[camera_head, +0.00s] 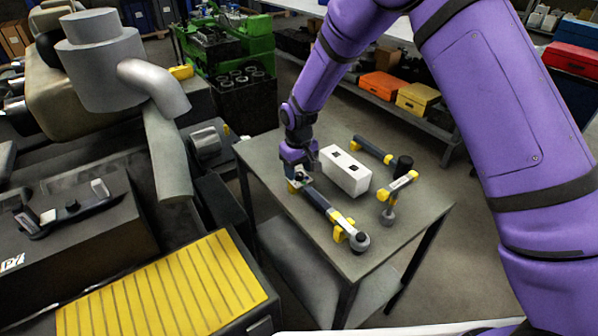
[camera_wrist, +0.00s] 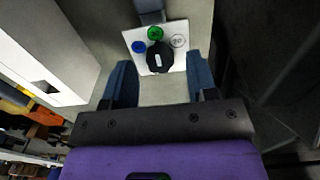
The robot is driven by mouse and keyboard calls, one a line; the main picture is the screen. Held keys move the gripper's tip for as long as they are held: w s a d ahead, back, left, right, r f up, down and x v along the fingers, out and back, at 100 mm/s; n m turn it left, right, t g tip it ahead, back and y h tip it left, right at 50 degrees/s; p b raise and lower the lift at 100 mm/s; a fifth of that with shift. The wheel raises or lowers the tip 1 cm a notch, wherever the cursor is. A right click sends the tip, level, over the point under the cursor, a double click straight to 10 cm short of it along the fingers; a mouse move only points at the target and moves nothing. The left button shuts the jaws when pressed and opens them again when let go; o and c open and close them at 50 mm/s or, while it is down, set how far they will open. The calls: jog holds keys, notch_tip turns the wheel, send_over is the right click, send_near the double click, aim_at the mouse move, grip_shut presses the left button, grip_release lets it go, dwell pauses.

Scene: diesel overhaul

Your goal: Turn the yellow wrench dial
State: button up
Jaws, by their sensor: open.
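A long wrench (camera_head: 318,200) with a dark handle and yellow supports (camera_head: 340,232) lies on the work table, its round grey head toward the front. Its near-gripper end carries a small white plate (camera_head: 294,187). In the wrist view the white plate (camera_wrist: 136,37) bears a black round dial (camera_wrist: 160,57) with a light mark, below blue, green and grey spots. My gripper (camera_wrist: 162,82) is open, its two fingers apart on either side below the dial, without touching it. In the head view my gripper (camera_head: 298,176) points down over that end of the wrench and partly hides it.
A white box (camera_head: 345,171) with dark openings stands close right of my gripper and also shows in the wrist view (camera_wrist: 50,50). Other tools (camera_head: 372,150) with yellow parts lie on the table (camera_head: 290,230) at right. The front left tabletop is clear. An engine stands left.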

jog(key=shift+f, duration=0.6)
jog(key=c, duration=0.9)
jog(key=shift+c, duration=0.2)
jog(key=shift+m, duration=0.4)
jog(key=m, duration=0.5)
jog(key=shift+m, duration=0.3)
jog(key=m, duration=0.5)
jog(key=shift+m, duration=0.3)
